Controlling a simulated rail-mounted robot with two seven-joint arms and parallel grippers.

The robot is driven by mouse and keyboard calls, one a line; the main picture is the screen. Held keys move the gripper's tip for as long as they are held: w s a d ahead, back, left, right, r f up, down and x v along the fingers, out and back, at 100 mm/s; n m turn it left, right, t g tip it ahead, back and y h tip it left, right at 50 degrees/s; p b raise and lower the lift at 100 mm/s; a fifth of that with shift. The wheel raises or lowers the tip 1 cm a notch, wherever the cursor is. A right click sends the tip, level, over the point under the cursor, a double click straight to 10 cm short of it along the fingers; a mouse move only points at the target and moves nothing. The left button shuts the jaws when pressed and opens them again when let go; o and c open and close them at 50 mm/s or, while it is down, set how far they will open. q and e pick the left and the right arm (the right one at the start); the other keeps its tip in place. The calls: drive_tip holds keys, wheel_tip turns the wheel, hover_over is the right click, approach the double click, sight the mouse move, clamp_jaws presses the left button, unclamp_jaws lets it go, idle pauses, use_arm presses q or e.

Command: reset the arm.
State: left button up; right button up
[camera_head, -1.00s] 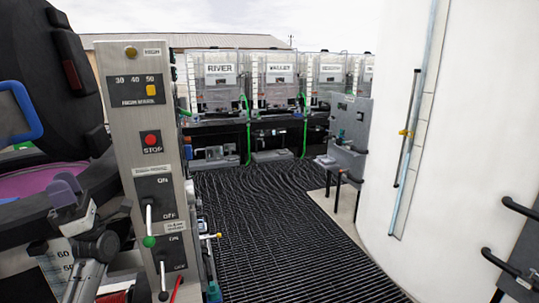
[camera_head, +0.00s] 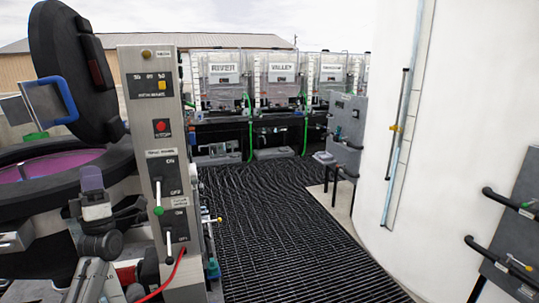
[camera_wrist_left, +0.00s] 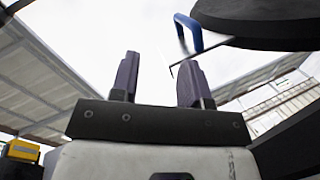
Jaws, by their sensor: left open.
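My left gripper (camera_head: 92,180) is raised in front of the round black vessel at the left of the head view. Its two purple-grey fingers point up. The left wrist view shows the left gripper (camera_wrist_left: 158,82) with its fingers well apart and nothing between them. Pale sky and roof structure show behind them. The vessel's black lid (camera_head: 68,70) stands open, with a blue handle (camera_head: 68,100). The lid and the blue handle (camera_wrist_left: 188,34) also show at the top of the wrist view. My right gripper is not in view.
A grey control post (camera_head: 150,120) with a red stop button and two levers stands just right of my left gripper. The dark grated floor (camera_head: 260,220) is clear. Clear tanks (camera_head: 222,80) line the back. A white wall (camera_head: 450,100) and grey panel (camera_head: 515,240) are at right.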

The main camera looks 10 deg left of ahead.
use_arm(q)
drive_tip(key=w+d+f+m+g+h, duration=0.2)
drive_tip(key=w+d+m+g+h, duration=0.35)
drive_tip(key=m+h, duration=0.85)
drive_tip(key=s+d+f+m+g+y, duration=0.2)
drive_tip(key=s+d+f+m+g, duration=0.3)
drive_tip(key=s+d+f+g, duration=0.4)
drive_tip(key=s+d+f+g+h, duration=0.1)
drive_tip(key=s+d+f+g, duration=0.3)
drive_tip(key=s+f, duration=0.95)
drive_tip(key=s+d+f+m+g+h, duration=0.1)
drive_tip(key=s+d+f+g, duration=0.2)
drive_tip(key=s+f, duration=1.05)
drive_tip(key=s+d+f+g, duration=0.4)
drive_tip(key=s+f, duration=0.9)
drive_tip(key=f, duration=0.1)
wheel_tip(320, 180, up, 30)
drive_tip(key=p, duration=3)
drive_tip(key=shift+a, duration=0.15)
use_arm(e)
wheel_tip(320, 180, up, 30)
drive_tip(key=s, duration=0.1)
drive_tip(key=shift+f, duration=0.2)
